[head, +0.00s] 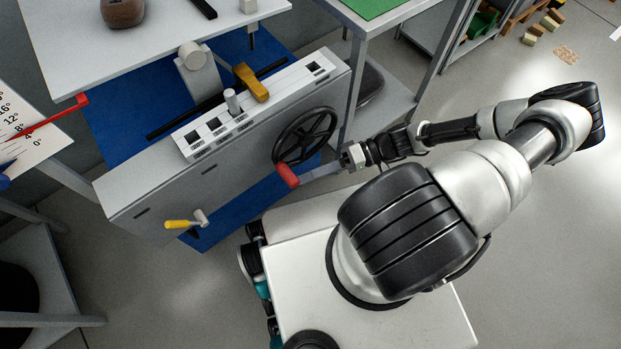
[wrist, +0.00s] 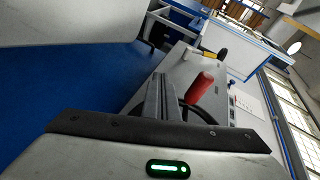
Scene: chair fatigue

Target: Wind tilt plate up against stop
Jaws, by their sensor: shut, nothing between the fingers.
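The handwheel (head: 305,136) is dark and spoked, on the side of a grey machine box (head: 240,150). Its red handle (head: 287,175) sticks out at the lower left of the rim and also shows in the wrist view (wrist: 201,88). My gripper (head: 306,177) is shut and empty, with its fingertips close beside the red handle. I cannot tell whether they touch it. In the wrist view the fingers (wrist: 160,100) lie left of the handle. A flat pale plate (head: 150,42) is at the upper left, perhaps the tilt plate. I cannot make out a stop.
A degree scale (head: 30,125) with a red pointer (head: 50,120) is at the left edge. A yellow-handled crank (head: 183,224) is on the box front. A yellow lever (head: 250,82) and grey knob (head: 232,101) are on top. A table with a green mat (head: 370,5) stands behind.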

